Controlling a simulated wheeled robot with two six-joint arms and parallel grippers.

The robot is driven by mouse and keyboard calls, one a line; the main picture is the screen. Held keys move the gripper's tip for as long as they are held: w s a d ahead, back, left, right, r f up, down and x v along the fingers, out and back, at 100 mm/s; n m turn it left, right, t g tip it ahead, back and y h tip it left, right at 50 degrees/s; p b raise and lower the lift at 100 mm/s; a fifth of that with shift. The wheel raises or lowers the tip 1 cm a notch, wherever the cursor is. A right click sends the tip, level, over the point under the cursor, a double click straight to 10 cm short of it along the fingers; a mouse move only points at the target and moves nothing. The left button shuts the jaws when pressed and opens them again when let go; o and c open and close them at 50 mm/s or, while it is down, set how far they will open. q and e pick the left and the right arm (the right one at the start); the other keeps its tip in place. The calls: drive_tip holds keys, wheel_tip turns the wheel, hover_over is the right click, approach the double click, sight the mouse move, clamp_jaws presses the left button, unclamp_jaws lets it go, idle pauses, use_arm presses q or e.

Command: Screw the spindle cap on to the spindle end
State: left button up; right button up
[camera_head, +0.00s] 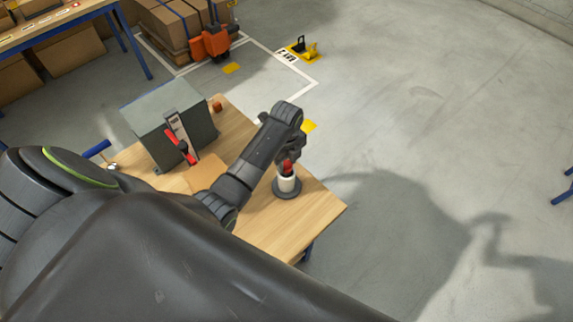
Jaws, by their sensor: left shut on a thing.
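The spindle end (286,184) is a short pale cylinder standing upright on a dark round base on the wooden table. My left gripper (289,162) points down right above it and is shut on a small red thing, which looks like the spindle cap (288,168). The red cap sits at the top of the pale cylinder; whether it touches or is threaded I cannot tell at this size. The fingers partly hide the cap. My right gripper is not in view.
A grey box (158,112) with a pale panel and a red handle (180,148) stands on the wooden table (315,210). A small orange-brown item (217,106) lies beside it. Cartons (172,27) and an orange machine (211,42) stand beyond.

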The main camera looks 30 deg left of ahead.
use_arm(q)
drive_tip(key=shift+r+m+p, duration=0.25)
drive_tip(key=shift+m+p, duration=0.4)
drive_tip(key=shift+m, duration=0.45)
drive_tip(key=shift+f+m, duration=0.25)
drive_tip(key=shift+m, duration=0.85)
drive_tip(key=m, duration=0.5)
drive_tip(key=o, duration=0.8)
